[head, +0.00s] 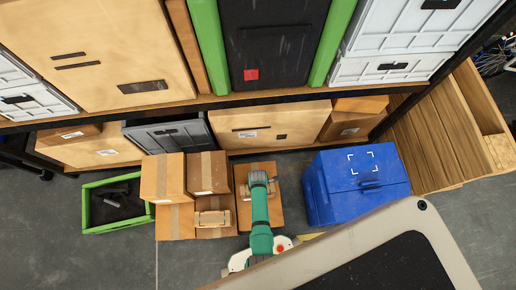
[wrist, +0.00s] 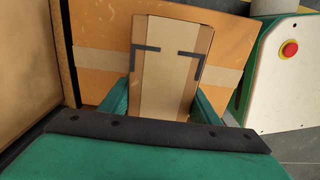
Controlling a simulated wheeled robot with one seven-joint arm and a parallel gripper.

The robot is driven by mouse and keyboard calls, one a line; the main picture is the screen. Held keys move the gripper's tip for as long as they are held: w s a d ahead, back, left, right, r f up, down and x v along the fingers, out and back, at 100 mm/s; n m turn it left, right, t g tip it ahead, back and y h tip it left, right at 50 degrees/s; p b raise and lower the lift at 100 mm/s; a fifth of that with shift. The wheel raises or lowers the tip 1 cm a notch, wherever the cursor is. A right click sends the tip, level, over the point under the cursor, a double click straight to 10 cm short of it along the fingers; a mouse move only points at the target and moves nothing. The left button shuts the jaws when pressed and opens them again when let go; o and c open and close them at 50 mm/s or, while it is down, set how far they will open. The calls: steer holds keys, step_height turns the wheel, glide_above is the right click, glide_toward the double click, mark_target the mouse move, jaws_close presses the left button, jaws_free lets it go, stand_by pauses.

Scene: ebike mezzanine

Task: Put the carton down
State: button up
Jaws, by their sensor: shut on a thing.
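My gripper (wrist: 161,103) is shut on a small light-brown carton (wrist: 165,65) with dark corner marks on its top. One green finger shows on each side of it. In the head view the carton (head: 244,191) is mostly hidden under my green gripper (head: 258,180). Beneath it is a larger orange-brown box (head: 262,219) with a pale tape strip, which also shows in the wrist view (wrist: 103,62). I cannot tell whether the carton touches this box or hangs just above it.
Stacked brown boxes (head: 173,222) with a small carton (head: 212,218) stand to the left, beside a green-rimmed crate (head: 84,205). A blue lidded bin (head: 355,190) stands to the right. A loaded shelf (head: 190,104) runs behind. Grey floor (head: 110,258) is clear at front left.

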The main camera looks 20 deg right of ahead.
steer(key=shift+f, duration=1.2)
steer(key=shift+f, duration=0.1)
steer(key=o, duration=1.7)
steer(key=shift+c, duration=0.2)
